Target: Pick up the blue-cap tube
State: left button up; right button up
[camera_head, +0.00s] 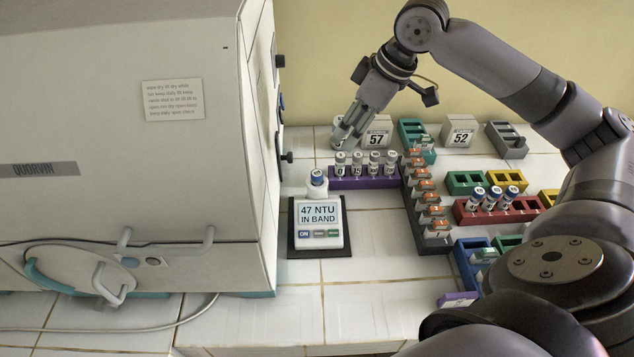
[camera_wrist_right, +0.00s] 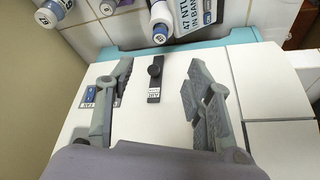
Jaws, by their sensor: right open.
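A blue-cap tube (camera_head: 317,178) stands upright in the white turbidity meter (camera_head: 320,228), whose display reads "47 NTU IN BAND". Several more blue-cap tubes (camera_head: 495,195) stand in the red rack (camera_head: 470,216) at the right. My right gripper (camera_head: 345,138) is open and empty, behind the purple rack and above and beyond the meter, apart from the tube. In the right wrist view its fingers (camera_wrist_right: 160,70) spread in front of a white panel. A capped tube (camera_wrist_right: 160,25) shows beyond them, beside the meter (camera_wrist_right: 196,14). My left gripper is out of view.
The incubator (camera_head: 130,150) fills the left, with knobs on its side near the gripper. A purple rack (camera_head: 365,183) with several pale-capped tubes stands behind the meter. A grey rack (camera_head: 413,190) borders it. The tiles in front of the meter are clear.

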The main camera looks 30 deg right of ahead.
jog(key=p, duration=0.1)
send_over(318, 173)
jog(key=s+d, duration=0.2)
jog(key=s, duration=0.1)
notch_tip(318, 173, down, 9)
jog(key=x, duration=0.2)
jog(key=p+x, duration=0.1)
jog(key=x, duration=0.1)
jog(key=p+x, duration=0.1)
jog(key=x, duration=0.1)
jog(key=shift+w+a+r, duration=0.2)
jog(key=shift+w+a, duration=0.05)
jog(key=shift+w, duration=0.05)
jog(key=shift+c, duration=0.5)
grip_shut()
